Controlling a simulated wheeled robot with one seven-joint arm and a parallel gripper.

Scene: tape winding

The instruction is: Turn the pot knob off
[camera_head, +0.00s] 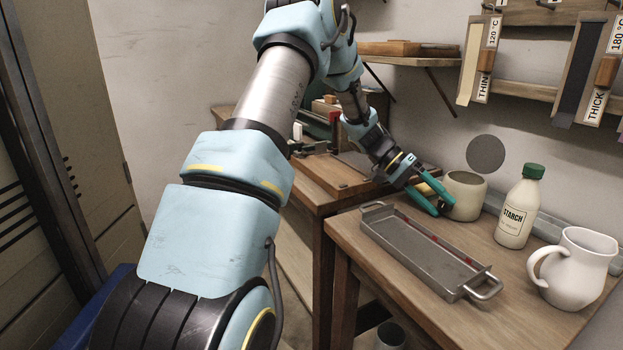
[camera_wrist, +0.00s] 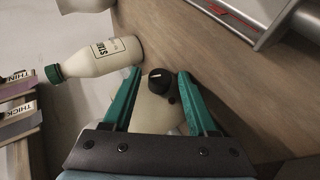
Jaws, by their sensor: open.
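The cream pot (camera_head: 466,188) stands at the back of the right-hand table. In the wrist view the pot (camera_wrist: 155,112) shows between my fingers, with a black round knob (camera_wrist: 158,79) on its side. A short pale mark on the knob lies about crosswise in that view. My gripper (camera_head: 441,205) is at the pot's left side in the head view, with green fingers spread. In the wrist view my gripper (camera_wrist: 159,73) has one finger on each side of the knob, apart from it. The knob is hidden in the head view.
A metal tray (camera_head: 372,217) with handles lies in front of the pot. A starch bottle (camera_head: 514,212) and a white jug (camera_head: 579,272) stand to the right. A grey disc (camera_head: 486,153) is behind the pot. Tape strips hang on the wall rack (camera_head: 540,98).

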